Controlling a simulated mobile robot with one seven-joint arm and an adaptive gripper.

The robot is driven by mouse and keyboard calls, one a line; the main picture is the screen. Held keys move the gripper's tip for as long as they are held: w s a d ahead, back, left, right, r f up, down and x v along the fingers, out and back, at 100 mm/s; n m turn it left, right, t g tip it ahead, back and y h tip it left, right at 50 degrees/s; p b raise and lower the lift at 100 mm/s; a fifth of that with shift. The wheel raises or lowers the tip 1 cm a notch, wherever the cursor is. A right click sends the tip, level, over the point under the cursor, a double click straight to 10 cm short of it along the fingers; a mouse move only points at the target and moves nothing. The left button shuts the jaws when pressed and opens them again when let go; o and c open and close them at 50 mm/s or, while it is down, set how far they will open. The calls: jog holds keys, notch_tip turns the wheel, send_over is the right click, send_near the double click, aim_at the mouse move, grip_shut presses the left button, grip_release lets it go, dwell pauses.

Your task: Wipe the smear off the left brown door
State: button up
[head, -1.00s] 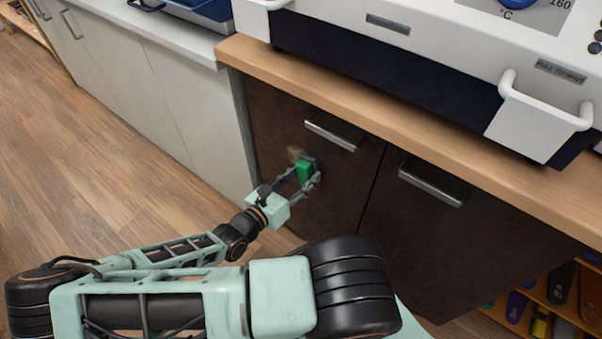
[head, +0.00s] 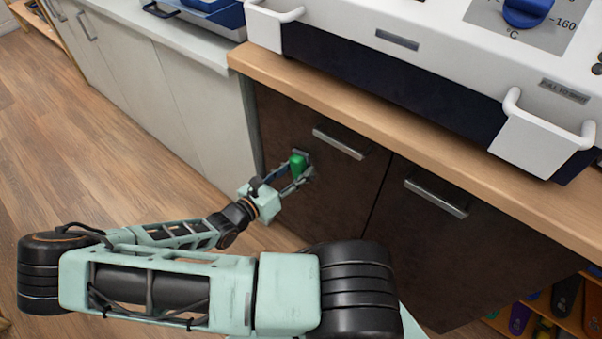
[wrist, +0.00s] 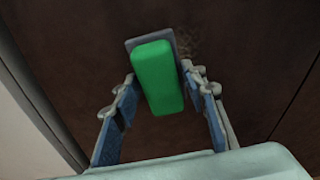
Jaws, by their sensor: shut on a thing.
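The left brown door (head: 335,200) is the dark panel under the wooden worktop, with a silver handle (head: 340,143) near its top. My gripper (head: 297,178) is shut on a green block (head: 298,165) with a grey pad at its far end. The green block (wrist: 158,78) is held up against or very close to the door; exact contact cannot be told. In the wrist view a faint tan smear (wrist: 194,46) shows on the door just right of the pad. In the head view the block and gripper hide the smear's place.
The right brown door (head: 440,245) with its own handle (head: 436,198) is beside it. A white machine (head: 440,35) with protruding handles stands on the wooden worktop (head: 400,130). Pale cabinets (head: 170,90) are at left. Shelves with coloured items are at lower right. Floor at left is clear.

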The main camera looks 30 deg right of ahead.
aim_at(319, 169)
jog(key=shift+s+d+r+p, duration=0.3)
jog(key=shift+s+p, duration=0.5)
jog(key=shift+p, duration=0.05)
jog(key=shift+s+d+r+p, duration=0.3)
jog(key=shift+s+p, duration=0.45)
jog(key=shift+p, duration=0.1)
jog(key=shift+s+d+r+p, duration=0.3)
jog(key=shift+s+p, duration=0.5)
jog(key=shift+p, duration=0.05)
jog(key=f+v, duration=0.1)
jog(key=v, duration=0.5)
jog(key=shift+a, duration=0.15)
jog(key=v, duration=0.2)
jog(key=shift+s+a+f+p, duration=0.1)
jog(key=shift+s+a+p, duration=0.2)
jog(key=shift+a, duration=0.1)
